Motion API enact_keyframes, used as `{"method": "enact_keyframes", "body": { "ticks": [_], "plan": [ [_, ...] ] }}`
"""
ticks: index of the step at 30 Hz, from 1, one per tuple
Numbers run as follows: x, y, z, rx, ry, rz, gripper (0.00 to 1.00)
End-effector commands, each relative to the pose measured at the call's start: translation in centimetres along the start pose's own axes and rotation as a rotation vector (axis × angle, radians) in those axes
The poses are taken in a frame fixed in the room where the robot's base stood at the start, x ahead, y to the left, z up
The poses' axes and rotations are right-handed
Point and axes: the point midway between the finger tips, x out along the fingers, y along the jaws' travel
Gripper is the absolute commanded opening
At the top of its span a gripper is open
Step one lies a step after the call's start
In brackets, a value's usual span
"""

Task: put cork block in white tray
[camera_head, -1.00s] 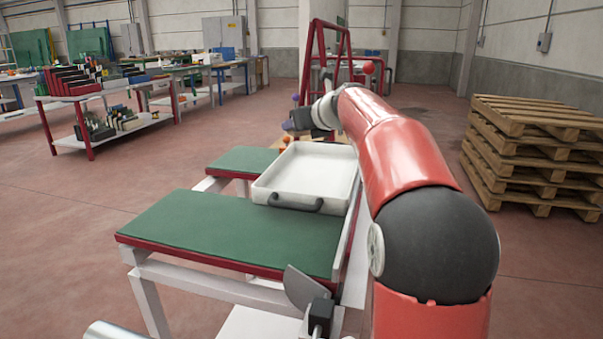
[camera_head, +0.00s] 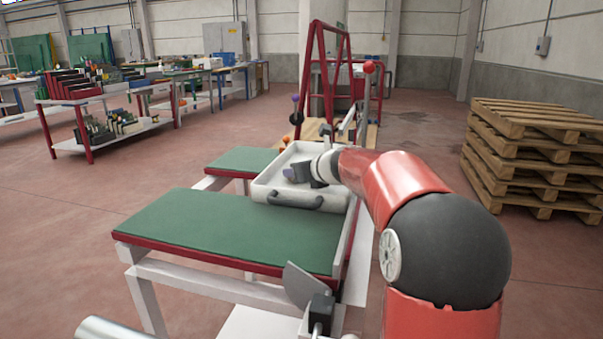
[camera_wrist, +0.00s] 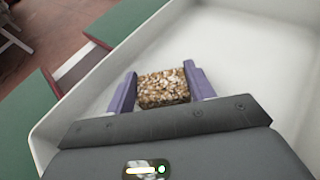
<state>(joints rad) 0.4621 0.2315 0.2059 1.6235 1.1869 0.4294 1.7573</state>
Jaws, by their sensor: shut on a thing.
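The cork block (camera_wrist: 163,88) is speckled brown and sits between the two purple fingers of my gripper (camera_wrist: 163,90) in the wrist view. My gripper is shut on it. The white tray (camera_wrist: 240,60) fills much of the wrist view behind and around the block. In the head view my gripper (camera_head: 290,174) is at the white tray (camera_head: 262,190), over its interior. The block is not clearly visible in the head view. I cannot tell whether the block touches the tray floor.
The tray rests on a machine with green-topped beds (camera_head: 225,230) and red edges. A dark handle (camera_head: 295,203) is on the tray's near wall. Stacked wooden pallets (camera_head: 535,150) stand at the right. A red frame (camera_head: 325,80) rises behind the tray.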

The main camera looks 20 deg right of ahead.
Motion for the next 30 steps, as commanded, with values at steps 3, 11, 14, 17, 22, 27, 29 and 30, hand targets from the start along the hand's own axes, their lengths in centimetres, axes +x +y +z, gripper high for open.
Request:
{"method": "enact_keyframes", "body": {
  "ticks": [3, 11, 14, 17, 22, 27, 29, 30],
  "plan": [
    [0.0, 0.0, -0.1, 0.001, 0.002, 0.001, 0.65],
    [0.0, 0.0, -0.1, 0.001, 0.002, 0.001, 0.75],
    [-0.1, 0.0, 0.0, 0.001, 0.001, 0.000, 0.75],
    [-0.7, -0.1, 0.0, 0.000, 0.001, -0.001, 0.75],
    [-3.6, -0.1, 0.1, -0.001, -0.001, -0.002, 0.75],
    [-7.4, 0.0, 0.1, -0.001, -0.002, -0.002, 0.75],
    [-8.6, 0.0, 0.1, -0.001, -0.001, -0.002, 0.75],
    [-9.3, 0.0, 0.1, 0.000, -0.001, -0.001, 0.75]
  ]
}}
